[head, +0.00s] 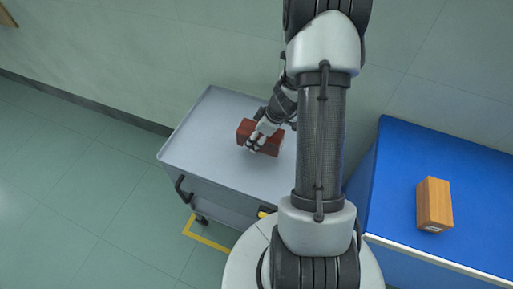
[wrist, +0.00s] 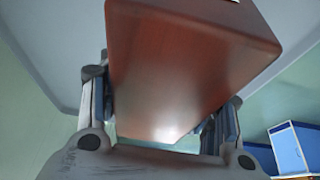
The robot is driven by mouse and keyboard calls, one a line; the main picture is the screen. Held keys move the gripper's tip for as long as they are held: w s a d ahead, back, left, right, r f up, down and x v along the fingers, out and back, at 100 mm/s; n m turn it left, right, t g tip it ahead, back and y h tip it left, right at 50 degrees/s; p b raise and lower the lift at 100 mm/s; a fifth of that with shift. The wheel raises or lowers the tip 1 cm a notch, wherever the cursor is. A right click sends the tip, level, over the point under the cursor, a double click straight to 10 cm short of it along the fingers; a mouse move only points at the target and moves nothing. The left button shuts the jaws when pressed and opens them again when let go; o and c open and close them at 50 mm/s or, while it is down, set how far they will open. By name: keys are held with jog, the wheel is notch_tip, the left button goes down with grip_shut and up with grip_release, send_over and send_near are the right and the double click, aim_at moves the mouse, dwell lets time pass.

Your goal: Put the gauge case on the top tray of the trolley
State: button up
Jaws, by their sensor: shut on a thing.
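The gauge case, a red-brown box (head: 245,130), is over the top tray (head: 205,135) of the grey trolley in the head view. My gripper (head: 256,142) is shut on it. In the wrist view the case (wrist: 185,65) fills the middle, with a finger against each of its sides. Part of the case is hidden behind my gripper in the head view. I cannot tell whether its underside touches the tray or is a little above it.
A blue bench (head: 395,190) stands to the right with an orange-brown wooden box (head: 434,204) on it. The visible tray around the case is bare. A wall is behind the trolley. Green floor with a yellow marking (head: 205,239) lies to the left and front.

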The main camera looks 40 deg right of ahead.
jog(key=shift+f+b, duration=0.8)
jog(key=shift+f, duration=1.7)
jog(key=shift+f, duration=0.1)
jog(key=o, duration=1.3)
